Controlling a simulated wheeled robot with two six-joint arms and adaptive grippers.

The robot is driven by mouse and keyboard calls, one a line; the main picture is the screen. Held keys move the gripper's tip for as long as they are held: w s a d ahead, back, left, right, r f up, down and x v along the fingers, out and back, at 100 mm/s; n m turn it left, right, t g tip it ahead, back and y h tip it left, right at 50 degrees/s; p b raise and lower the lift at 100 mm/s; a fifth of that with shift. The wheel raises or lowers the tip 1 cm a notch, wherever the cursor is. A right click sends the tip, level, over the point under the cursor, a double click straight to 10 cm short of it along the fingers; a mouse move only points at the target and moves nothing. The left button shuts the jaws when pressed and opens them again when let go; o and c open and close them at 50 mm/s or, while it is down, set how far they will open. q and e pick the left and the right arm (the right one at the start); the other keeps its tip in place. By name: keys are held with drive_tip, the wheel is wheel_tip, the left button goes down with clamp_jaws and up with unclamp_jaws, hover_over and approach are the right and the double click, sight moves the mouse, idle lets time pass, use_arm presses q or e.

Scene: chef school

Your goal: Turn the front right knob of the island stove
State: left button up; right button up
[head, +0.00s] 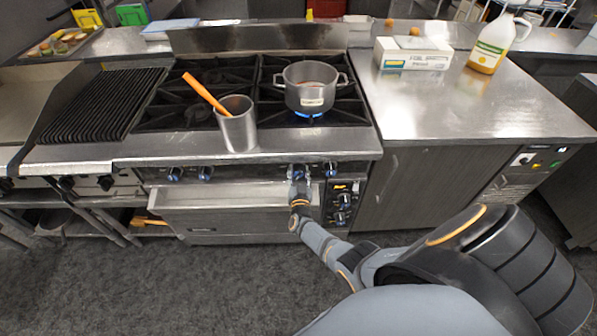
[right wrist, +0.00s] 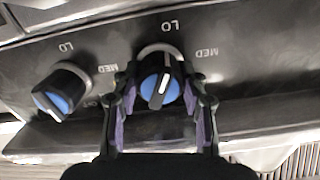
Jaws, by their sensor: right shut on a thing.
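The island stove (head: 255,150) has a row of blue-marked knobs along its front. My right gripper (head: 299,183) reaches up to the front panel and is shut on one knob (right wrist: 160,88) of the right-hand pair. In the right wrist view its two fingers sit on either side of that knob, whose white line is near upright, tilted slightly right. The pair's other knob (head: 331,168) is free, to the right of my gripper in the head view. A blue flame (head: 309,115) shows under the pot (head: 310,86). My left gripper is out of view.
A metal container (head: 238,132) with an orange-handled utensil stands at the stove's front edge. The oven handle shelf (head: 235,196) juts out below the knobs. More knobs (head: 343,201) are on the lower right panel. The right counter (head: 450,110) is mostly clear.

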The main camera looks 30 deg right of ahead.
drive_tip(key=shift+f+n, duration=0.1)
drive_tip(key=shift+n, duration=0.5)
drive_tip(key=o, duration=1.2)
drive_tip(key=shift+c, duration=0.2)
drive_tip(key=v, duration=1.2)
